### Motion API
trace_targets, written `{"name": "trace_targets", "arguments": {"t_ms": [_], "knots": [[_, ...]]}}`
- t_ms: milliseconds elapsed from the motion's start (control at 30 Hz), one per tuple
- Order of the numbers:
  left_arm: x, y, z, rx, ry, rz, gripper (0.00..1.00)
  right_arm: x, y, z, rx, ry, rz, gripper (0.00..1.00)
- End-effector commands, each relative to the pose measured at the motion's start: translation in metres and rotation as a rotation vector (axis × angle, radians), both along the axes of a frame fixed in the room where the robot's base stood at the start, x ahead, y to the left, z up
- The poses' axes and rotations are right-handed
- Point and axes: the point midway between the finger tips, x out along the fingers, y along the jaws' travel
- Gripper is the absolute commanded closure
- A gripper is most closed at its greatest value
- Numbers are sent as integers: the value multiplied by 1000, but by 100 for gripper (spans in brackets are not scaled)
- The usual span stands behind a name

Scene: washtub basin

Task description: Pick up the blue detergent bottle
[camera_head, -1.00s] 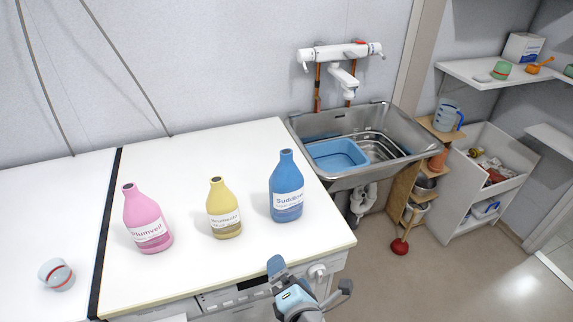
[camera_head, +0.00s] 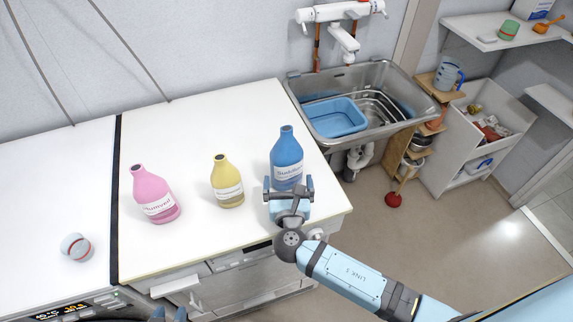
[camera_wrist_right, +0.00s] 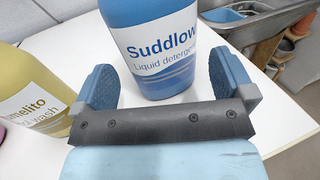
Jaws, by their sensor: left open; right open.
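The blue detergent bottle (camera_head: 287,152) stands upright near the right end of the white counter; the right wrist view shows its label and lower body (camera_wrist_right: 150,50). My right gripper (camera_head: 288,186) is open in front of it. In the right wrist view its two blue finger pads (camera_wrist_right: 160,78) stand on either side of the bottle's lower body. A gap shows between the bottle and the right-hand pad; contact on the left-hand side is unclear. My left gripper (camera_head: 168,315) is at the bottom edge, mostly cut off, open and away from the bottles.
A yellow bottle (camera_head: 227,182) stands left of the blue one, a pink bottle (camera_head: 153,195) farther left. A white cup-like item (camera_head: 76,247) lies at far left. Behind right is a metal sink (camera_head: 370,85) with a blue basin (camera_head: 335,118). The counter's back is clear.

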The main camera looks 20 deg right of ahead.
Motion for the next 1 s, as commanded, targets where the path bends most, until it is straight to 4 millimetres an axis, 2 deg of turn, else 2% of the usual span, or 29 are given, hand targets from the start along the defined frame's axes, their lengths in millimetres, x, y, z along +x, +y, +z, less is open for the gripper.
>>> {"name": "trace_targets", "arguments": {"t_ms": [167,433,733,1000], "knots": [[0,0,5,0,0,0,57,14,-3,4,1,0,1,0],[0,0,13,-1,0,-1,57,49,-12,5,1,2,1,0],[0,-1,13,-1,0,-1,57,54,-13,4,2,1,1,0],[0,0,13,-1,-1,-1,57,53,-13,4,2,1,1,62]]}}
